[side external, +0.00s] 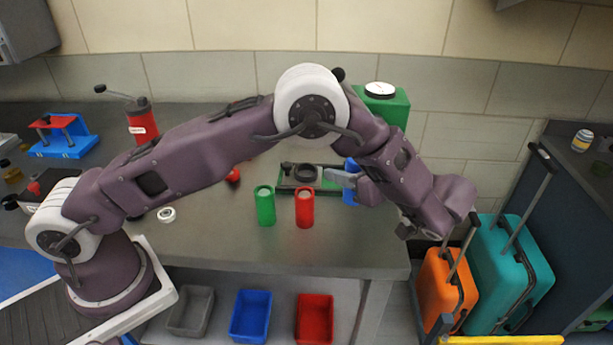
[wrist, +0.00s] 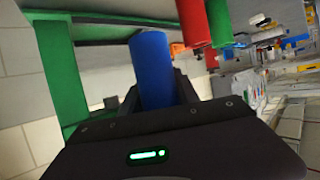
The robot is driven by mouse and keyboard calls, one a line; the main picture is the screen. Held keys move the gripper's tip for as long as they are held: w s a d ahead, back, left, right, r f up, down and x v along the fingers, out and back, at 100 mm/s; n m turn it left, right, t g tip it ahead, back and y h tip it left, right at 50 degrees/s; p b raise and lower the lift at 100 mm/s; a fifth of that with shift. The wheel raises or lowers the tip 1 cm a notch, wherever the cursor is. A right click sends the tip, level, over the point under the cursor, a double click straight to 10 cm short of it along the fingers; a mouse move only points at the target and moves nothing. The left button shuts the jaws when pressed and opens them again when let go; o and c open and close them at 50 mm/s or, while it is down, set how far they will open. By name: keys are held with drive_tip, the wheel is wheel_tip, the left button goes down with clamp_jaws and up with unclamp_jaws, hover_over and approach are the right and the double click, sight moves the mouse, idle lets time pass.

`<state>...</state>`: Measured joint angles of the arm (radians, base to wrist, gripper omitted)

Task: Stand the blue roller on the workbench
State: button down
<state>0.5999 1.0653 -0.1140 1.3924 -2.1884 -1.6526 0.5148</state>
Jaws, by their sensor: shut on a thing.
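The blue roller (side external: 350,190) is near the right end of the workbench (side external: 225,247), partly hidden by my arm in the side view. It looks about upright; I cannot tell whether its base touches the bench. In the wrist view the blue roller (wrist: 150,62) sits between my fingers. My gripper (side external: 345,178) points left, roughly level, and is shut on it.
A red roller (side external: 305,208) and a green roller (side external: 265,206) stand upright to its left. A dark fixture (side external: 308,178) lies behind them. A green device with a white dial (side external: 390,106) stands behind my arm. The bench's front area is clear.

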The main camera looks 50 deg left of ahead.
wheel_tip(320, 180, down, 8)
drive_tip(key=shift+f, duration=0.1)
drive_tip(key=shift+f, duration=0.15)
drive_tip(key=c, duration=0.9)
unclamp_jaws()
drive_tip(key=shift+r, duration=0.2)
drive_tip(key=w+v, duration=0.1)
drive_tip(key=v, duration=1.1)
drive_tip(key=shift+s, duration=0.45)
